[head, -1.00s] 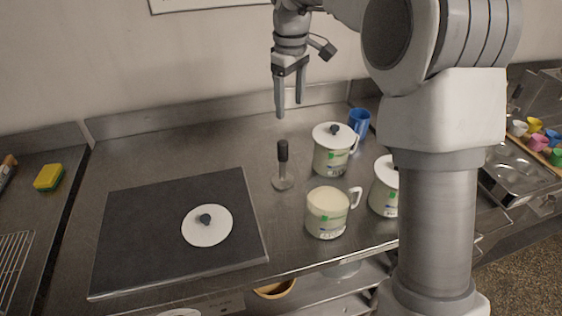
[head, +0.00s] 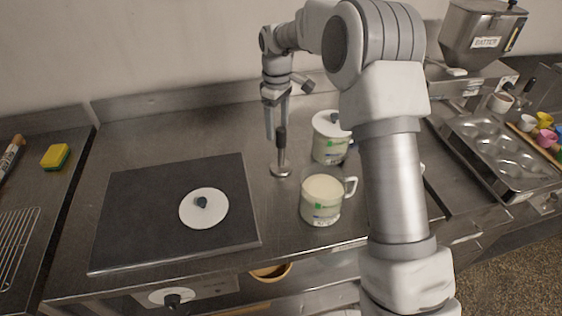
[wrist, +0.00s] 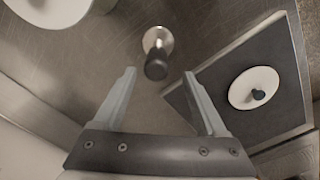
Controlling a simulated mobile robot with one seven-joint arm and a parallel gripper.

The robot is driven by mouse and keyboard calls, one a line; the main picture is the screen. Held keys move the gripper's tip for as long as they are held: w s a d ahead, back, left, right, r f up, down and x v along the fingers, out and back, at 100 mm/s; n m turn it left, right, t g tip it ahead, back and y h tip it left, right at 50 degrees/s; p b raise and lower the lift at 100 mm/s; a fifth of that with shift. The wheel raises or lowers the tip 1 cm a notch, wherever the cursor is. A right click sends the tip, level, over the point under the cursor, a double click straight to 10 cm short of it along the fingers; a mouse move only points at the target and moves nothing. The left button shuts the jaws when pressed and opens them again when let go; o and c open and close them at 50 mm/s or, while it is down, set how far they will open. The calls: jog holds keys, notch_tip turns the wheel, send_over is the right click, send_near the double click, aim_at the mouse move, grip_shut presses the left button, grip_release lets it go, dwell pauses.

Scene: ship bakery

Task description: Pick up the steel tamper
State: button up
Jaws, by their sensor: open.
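The steel tamper (head: 281,158) stands upright on the steel counter, its black handle up and its round steel foot down. It also shows in the wrist view (wrist: 157,57), just beyond the fingertips and roughly between their lines. My gripper (head: 277,118) points down at the tamper's handle from above and behind. In the wrist view my gripper (wrist: 160,72) is open and empty, with the two fingers wide apart. I cannot tell whether a finger touches the handle in the head view.
A dark slab (head: 150,215) with a white lid (head: 190,210) lies left of the tamper. A cream-filled mug (head: 322,196) and a lidded pot (head: 330,148) stand close on its right. A yellow sponge (head: 55,156) is far left. Counter behind the slab is clear.

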aim_at(281, 143)
jog(key=f, duration=0.5)
jog(key=d+f, duration=0.1)
jog(key=f, duration=0.1)
jog(key=shift+f+p, duration=0.15)
jog(key=shift+p, duration=0.15)
grip_shut()
